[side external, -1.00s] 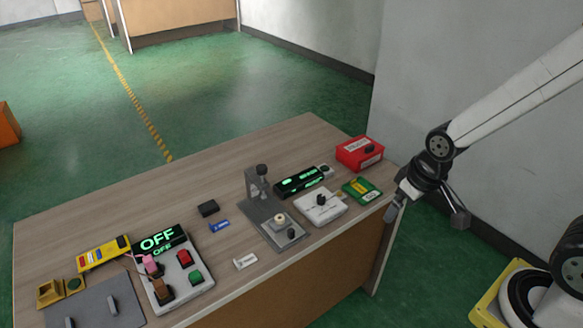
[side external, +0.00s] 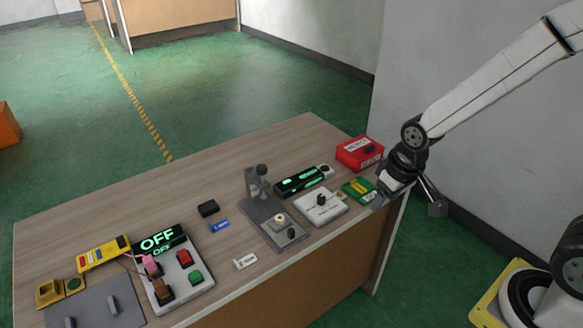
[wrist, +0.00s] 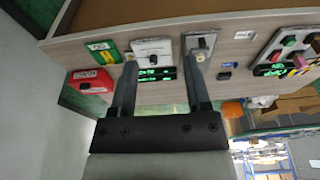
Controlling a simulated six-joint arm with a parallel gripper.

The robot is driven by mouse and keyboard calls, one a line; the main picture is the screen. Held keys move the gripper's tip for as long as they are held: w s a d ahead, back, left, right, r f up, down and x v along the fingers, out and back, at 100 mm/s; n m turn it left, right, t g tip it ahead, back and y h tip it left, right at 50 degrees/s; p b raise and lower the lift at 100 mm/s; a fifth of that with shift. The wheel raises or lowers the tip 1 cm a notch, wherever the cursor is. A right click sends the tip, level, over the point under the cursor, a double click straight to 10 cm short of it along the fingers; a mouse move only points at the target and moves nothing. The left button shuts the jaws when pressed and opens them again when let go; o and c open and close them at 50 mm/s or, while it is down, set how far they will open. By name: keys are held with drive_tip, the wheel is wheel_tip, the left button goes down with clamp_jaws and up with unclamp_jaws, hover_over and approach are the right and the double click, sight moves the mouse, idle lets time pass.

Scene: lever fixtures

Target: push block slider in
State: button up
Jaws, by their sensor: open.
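A grey fixture (side external: 272,224) with an upright bracket, a pale round piece and a dark knob stands near the table's middle; it also shows in the wrist view (wrist: 200,45). A white block (side external: 320,207) with a black knob sits to its right, and in the wrist view (wrist: 152,48) it lies between my fingers' lines. I cannot tell for sure which part is the block slider. My gripper (side external: 409,200) is open and empty at the table's right edge, near the green and yellow card. Its two fingers (wrist: 161,72) point toward the fixtures in the wrist view.
A red box (side external: 359,152) and a green and yellow card (side external: 361,190) lie nearest my gripper. A black unit with green displays (side external: 299,181) stands behind the white block. A panel with an OFF display (side external: 175,270) sits far left. The table's back middle is clear.

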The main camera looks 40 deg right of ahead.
drive_tip(key=w+a+f+g, duration=0.1)
drive_tip(key=w+a+f, duration=0.1)
drive_tip(key=w, duration=0.4)
drive_tip(key=w+a+f, duration=0.2)
drive_tip(key=w, duration=0.3)
drive_tip(key=g, duration=0.1)
hover_over(291, 229)
wheel_tip(291, 229, down, 9)
drive_tip(key=shift+s+r, duration=0.1)
drive_tip(key=shift+r, duration=0.05)
drive_tip(key=shift+f, duration=3.9)
clamp_jaws()
